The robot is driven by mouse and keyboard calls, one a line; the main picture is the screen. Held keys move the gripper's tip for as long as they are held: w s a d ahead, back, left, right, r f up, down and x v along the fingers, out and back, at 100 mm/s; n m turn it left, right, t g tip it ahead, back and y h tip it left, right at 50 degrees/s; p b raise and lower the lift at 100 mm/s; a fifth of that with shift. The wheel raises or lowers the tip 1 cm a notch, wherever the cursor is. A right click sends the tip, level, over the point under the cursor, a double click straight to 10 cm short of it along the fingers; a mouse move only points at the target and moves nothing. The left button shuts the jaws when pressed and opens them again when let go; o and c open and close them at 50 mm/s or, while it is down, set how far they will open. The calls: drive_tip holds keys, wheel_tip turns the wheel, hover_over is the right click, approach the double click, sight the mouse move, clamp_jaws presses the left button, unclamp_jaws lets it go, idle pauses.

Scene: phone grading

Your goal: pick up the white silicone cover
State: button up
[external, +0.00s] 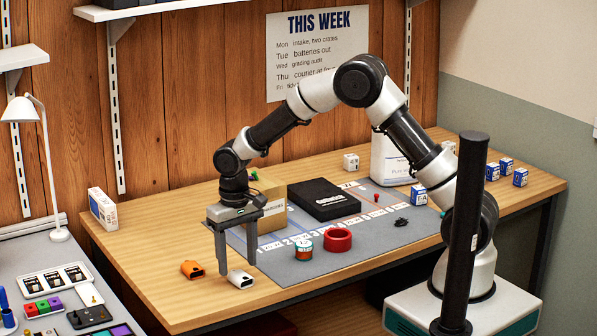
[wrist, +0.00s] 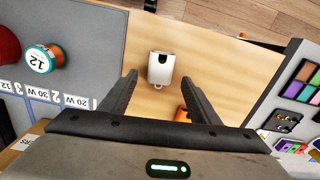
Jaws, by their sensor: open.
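The white silicone cover (external: 240,279) lies on the bare wood near the front edge of the table. In the wrist view the white cover (wrist: 161,69) is centred ahead of the fingertips, with a dark notch at its top. My gripper (external: 237,269) points down, open and empty, with its fingertips close to the cover. In the wrist view my gripper (wrist: 160,77) has one finger on each side of the line to the cover. I cannot tell the exact height gap. An orange cover (external: 192,269) lies to the left, partly hidden by a finger in the wrist view (wrist: 182,114).
A cardboard box (external: 270,200) stands behind my gripper. A side bench with trays (external: 55,280) is at left. Wood around the covers is clear.

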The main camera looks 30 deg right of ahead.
sight(238, 273)
wheel_tip(238, 273, down, 3)
drive_tip(key=shift+c, duration=0.2)
drive_tip(key=c, duration=1.1)
drive_tip(key=shift+r, duration=0.15)
